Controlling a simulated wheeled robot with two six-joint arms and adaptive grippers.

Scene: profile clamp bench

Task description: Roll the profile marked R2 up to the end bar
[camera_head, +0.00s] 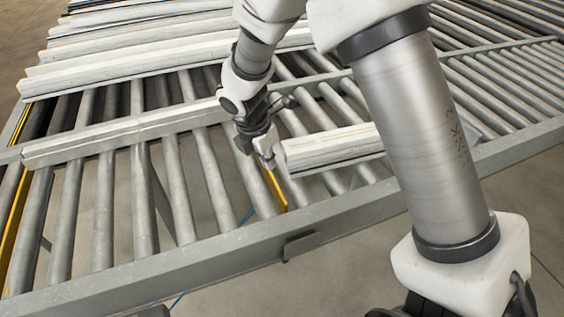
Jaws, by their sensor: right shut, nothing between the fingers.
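A pale grey profile (332,148) lies across the rollers right of centre. Its right end is hidden behind my arm. A longer profile (120,137) lies to the left, its right end near my wrist. No R2 mark is legible on either. My right gripper (268,161) is shut and empty, pointing down at the left end of the right-hand profile. I cannot tell whether it touches it. A yellow bar (275,190) stands between rollers just below the gripper, and another yellow strip (14,218) runs along the left edge. I cannot tell which is the end bar. My left gripper is not in view.
Several more profiles (130,66) lie side by side at the back left. A grey frame rail (200,262) with a small dark bracket (300,246) runs along the front. The rollers (140,200) at front left are bare.

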